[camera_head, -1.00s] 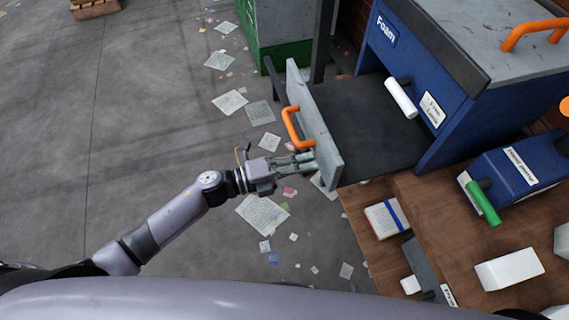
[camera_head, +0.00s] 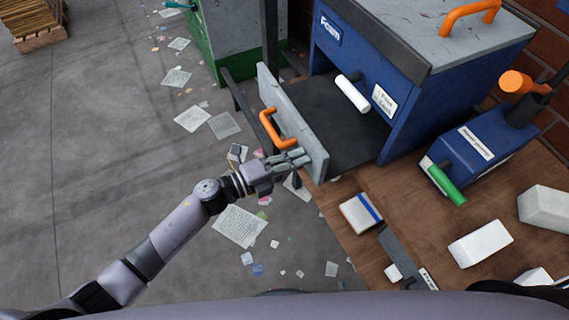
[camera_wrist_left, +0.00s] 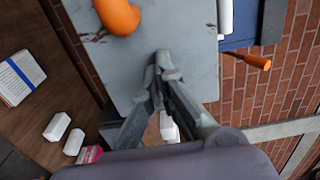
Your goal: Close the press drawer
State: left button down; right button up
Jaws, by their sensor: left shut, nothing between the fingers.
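The press drawer (camera_head: 345,125) is pulled out of the blue press (camera_head: 420,75) marked "Foam". Its grey front plate (camera_head: 294,120) carries an orange handle (camera_head: 277,129). My left gripper (camera_head: 302,158) is shut and empty, with its fingertips at the lower near part of the front plate, below the handle. In the left wrist view the fingertips (camera_wrist_left: 165,65) lie against or very close to the grey plate (camera_wrist_left: 185,35); I cannot tell if they touch. The orange handle (camera_wrist_left: 118,14) is above them there. My right gripper is not in view.
A wooden table (camera_head: 400,225) holds a white-and-blue box (camera_head: 360,213), several white blocks (camera_head: 480,243) and a blue device with a green handle (camera_head: 446,187). A white-handled lever (camera_head: 352,94) is on the press. A green container (camera_head: 212,50) stands behind. Papers litter the open floor at left.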

pick_arm(q)
jog(key=b+x, duration=0.1)
jog(key=x, duration=0.7)
jog(key=shift+w+d+f+b, duration=0.1)
jog(key=shift+d+b, duration=0.25)
jog(key=b+x, duration=0.2)
jog(key=x, duration=0.6)
jog(key=shift+b, duration=0.3)
jog(key=shift+w+d, duration=0.15)
jog(key=shift+d, duration=0.1)
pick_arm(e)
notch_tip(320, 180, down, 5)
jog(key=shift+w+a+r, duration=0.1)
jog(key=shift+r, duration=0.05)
pick_arm(q)
jog(key=shift+r, duration=0.25)
